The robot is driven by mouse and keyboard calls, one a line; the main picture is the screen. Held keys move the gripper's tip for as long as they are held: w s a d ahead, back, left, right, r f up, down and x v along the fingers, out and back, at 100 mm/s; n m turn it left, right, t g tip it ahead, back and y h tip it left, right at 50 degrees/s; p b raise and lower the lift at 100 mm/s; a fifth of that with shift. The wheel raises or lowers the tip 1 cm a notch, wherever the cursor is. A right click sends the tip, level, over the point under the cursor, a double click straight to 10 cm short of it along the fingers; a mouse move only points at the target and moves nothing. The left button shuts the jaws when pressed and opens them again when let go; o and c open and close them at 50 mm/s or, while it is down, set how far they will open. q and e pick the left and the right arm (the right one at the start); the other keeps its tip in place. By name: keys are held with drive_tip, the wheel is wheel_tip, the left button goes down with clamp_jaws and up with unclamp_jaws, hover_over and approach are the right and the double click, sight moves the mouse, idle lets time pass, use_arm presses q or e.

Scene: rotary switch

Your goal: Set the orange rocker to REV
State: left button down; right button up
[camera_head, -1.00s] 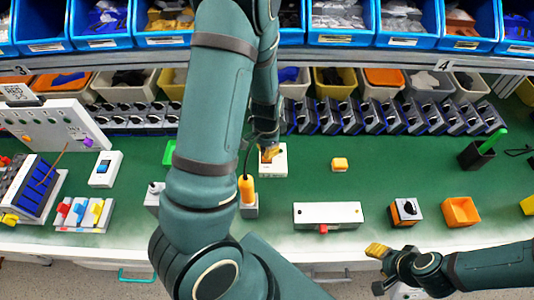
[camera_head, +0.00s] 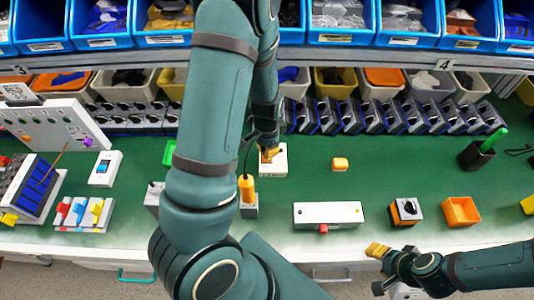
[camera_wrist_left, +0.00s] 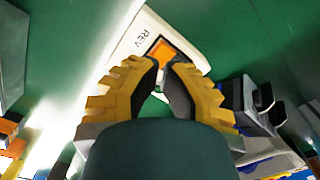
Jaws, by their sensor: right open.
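The orange rocker (camera_wrist_left: 166,53) sits on a white plate (camera_wrist_left: 189,34) in the left wrist view, with the word REV printed beside it. In the head view the white plate (camera_head: 279,168) lies on the green bench, and my left gripper hides most of the rocker. My left gripper (camera_head: 268,153) is over the plate, fingertips pointing down. In the left wrist view its yellow fingers (camera_wrist_left: 164,66) have their tips close together at the near edge of the rocker; contact is unclear. My right gripper (camera_head: 377,250) is open and empty near the bench's front edge.
An orange-topped pendant (camera_head: 247,190) stands just in front of the plate.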

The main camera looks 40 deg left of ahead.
use_arm(q)
drive_tip(key=shift+f+b, duration=1.35)
drive_tip(key=shift+f, duration=0.3)
use_arm(e)
drive_tip(key=shift+f, duration=1.4)
use_arm(q)
drive_tip(key=shift+s, duration=0.1)
use_arm(e)
drive_tip(key=shift+s, duration=0.5)
use_arm(q)
drive_tip(key=shift+r+p, duration=0.7)
use_arm(e)
drive_tip(key=shift+r, duration=0.6)
use_arm(q)
drive_tip(key=shift+r+p, duration=0.55)
drive_tip(key=shift+r, duration=0.15)
use_arm(e)
drive_tip(key=shift+w+r, duration=0.15)
drive_tip(key=shift+r, duration=0.45)
use_arm(q)
drive_tip(key=shift+r+p, duration=0.8)
drive_tip(key=shift+r, duration=0.1)
drive_tip(key=shift+r+p, duration=1.05)
drive_tip(key=shift+r, duration=0.2)
use_arm(e)
drive_tip(key=r, duration=0.2)
drive_tip(key=w+r, duration=0.1)
drive_tip(key=shift+w+d+r, duration=0.1)
drive_tip(key=shift+w+r, duration=0.1)
drive_tip(key=shift+r, duration=0.2)
